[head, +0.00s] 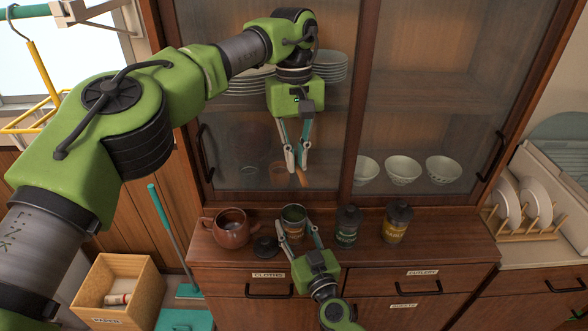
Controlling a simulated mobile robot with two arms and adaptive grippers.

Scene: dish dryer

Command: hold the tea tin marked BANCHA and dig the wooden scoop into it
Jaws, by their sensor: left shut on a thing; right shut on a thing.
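An open dark-green tea tin (293,214) with an orange label stands on the cabinet's counter. Its lettering is too small to read, so I cannot confirm BANCHA. My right gripper (294,234) reaches in from the front and is shut around this tin. My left gripper (295,166) points down above the tin, shut on the wooden scoop (303,175). The scoop is small and partly hidden by the fingers; it appears above the tin's mouth, apart from it. A dark round lid (266,247) lies on the counter left of the tin.
A brown teapot (231,230) stands left of the tin. A lidded tin with a green label (346,227) and one with a yellow label (397,222) stand to the right. Glass cabinet doors (420,100) rise close behind. The counter's right end is clear.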

